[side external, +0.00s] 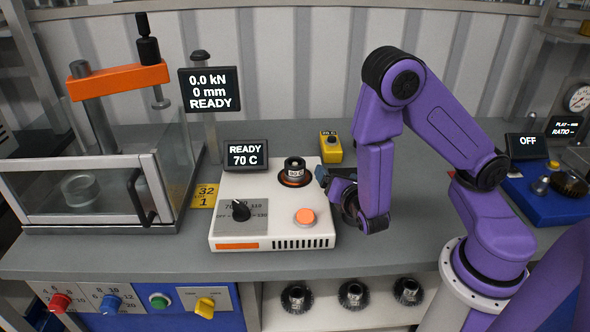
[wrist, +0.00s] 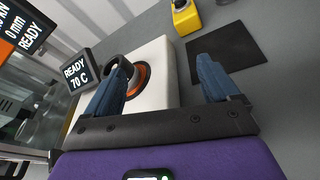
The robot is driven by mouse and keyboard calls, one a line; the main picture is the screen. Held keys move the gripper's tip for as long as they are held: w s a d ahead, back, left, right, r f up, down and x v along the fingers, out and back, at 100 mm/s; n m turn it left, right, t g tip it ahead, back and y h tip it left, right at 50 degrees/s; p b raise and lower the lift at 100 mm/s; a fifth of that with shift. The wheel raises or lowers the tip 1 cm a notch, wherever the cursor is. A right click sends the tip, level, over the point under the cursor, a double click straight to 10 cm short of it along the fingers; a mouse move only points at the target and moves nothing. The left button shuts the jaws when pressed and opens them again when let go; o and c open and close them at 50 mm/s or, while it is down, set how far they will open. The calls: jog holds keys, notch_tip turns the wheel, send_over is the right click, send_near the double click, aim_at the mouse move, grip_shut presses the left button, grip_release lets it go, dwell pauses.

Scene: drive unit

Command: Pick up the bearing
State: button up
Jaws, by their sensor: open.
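The bearing (side external: 294,166) is a small dark ring with a light inner rim.
The heater's display (side external: 246,155) reads READY 70 C. A yellow device (side external: 331,147) stands behind the heater's right corner. A dark square pad (wrist: 222,62) lies on the bench right of the heater. A glass-guarded press (side external: 80,190) stands at left. Several gears (side external: 297,297) sit on the shelf below.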

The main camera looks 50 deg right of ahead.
jog(key=a+n+t+y, duration=0.1)
jog(key=n+t+y, duration=0.1)
jog(key=n, duration=0.1)
jog(key=s+a+n+t+y, duration=0.1)
jog(key=a+n+y, duration=0.1)
jog(key=n, duration=0.1)
jog(key=s+a+n+t+y, duration=0.1)
jog(key=n+t, duration=0.1)
jog(key=n, duration=0.1)
jog(key=shift+s+a+f+n+t+y, duration=0.2)
jog(key=shift+a+f+n+t+y, duration=0.1)
jog(key=shift+n+y, duration=0.1)
send_near(290, 158)
jog(key=shift+w+d+f, duration=0.1)
jog(key=shift+w, duration=1.1)
jog(key=shift+w+d, duration=0.15)
jog(key=shift+w, duration=1.05)
jog(key=shift+w+d, duration=0.2)
jog(key=shift+w, duration=0.65)
jog(key=shift+w+d, duration=0.2)
jog(key=shift+w, duration=0.65)
jog(key=shift+w+d, duration=0.25)
jog(key=shift+w, duration=0.6)
jog(key=c, duration=1.2)
jog(key=shift+c, duration=0.2)
